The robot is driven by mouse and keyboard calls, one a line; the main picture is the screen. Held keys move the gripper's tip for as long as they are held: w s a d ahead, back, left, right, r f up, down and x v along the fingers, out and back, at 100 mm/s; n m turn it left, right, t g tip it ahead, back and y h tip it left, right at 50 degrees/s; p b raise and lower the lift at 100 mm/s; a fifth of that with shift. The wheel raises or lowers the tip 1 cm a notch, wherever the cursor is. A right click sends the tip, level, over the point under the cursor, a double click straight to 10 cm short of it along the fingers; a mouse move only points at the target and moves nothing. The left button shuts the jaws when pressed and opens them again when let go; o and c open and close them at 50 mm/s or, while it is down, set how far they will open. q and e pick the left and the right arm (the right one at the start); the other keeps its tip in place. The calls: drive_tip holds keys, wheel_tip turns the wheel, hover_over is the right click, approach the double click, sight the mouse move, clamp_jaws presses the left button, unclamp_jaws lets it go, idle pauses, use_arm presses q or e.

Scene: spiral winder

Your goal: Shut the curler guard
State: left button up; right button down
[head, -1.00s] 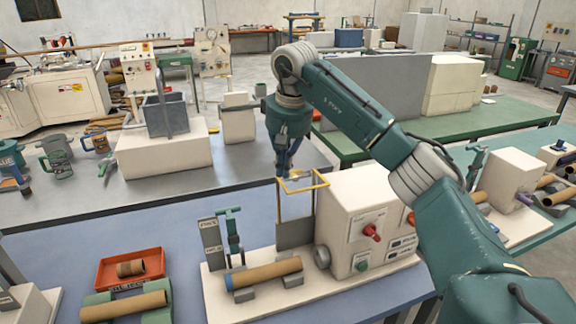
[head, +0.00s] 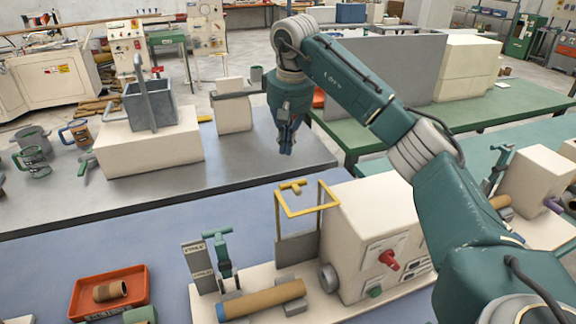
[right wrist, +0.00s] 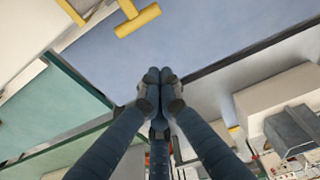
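The curler guard is a yellow frame (head: 308,212) above a grey panel (head: 297,249), beside the cream machine box (head: 352,235). The frame stands raised. A short yellow handle (head: 292,187) sticks out at its far side, and it also shows at the top of the right wrist view (right wrist: 137,19). My right gripper (head: 286,151) hangs above and beyond the handle in the head view, apart from it. Its fingertips (right wrist: 159,76) meet with nothing between them. My left gripper is not in view.
A cardboard tube (head: 262,299) lies on supports before the guard, near a green clamp (head: 221,254). The box bears a red knob (head: 389,260). An orange tray (head: 109,294) stands at left. The blue tabletop (head: 130,240) behind is largely clear.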

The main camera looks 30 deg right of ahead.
wheel_tip(320, 180, down, 9)
drive_tip(key=p, duration=0.3)
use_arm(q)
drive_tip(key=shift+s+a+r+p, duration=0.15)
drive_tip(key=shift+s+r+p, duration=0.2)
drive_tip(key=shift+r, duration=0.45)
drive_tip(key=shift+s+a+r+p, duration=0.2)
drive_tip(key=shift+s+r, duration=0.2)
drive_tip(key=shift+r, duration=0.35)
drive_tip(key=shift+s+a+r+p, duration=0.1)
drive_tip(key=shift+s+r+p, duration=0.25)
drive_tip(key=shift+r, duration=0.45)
use_arm(e)
drive_tip(key=shift+s+a+r, duration=0.3)
drive_tip(key=shift+s+r, duration=0.25)
drive_tip(key=shift+s, duration=0.15)
drive_tip(key=shift+s+a+r, duration=0.25)
drive_tip(key=shift+s+r, duration=0.25)
drive_tip(key=shift+s, duration=0.2)
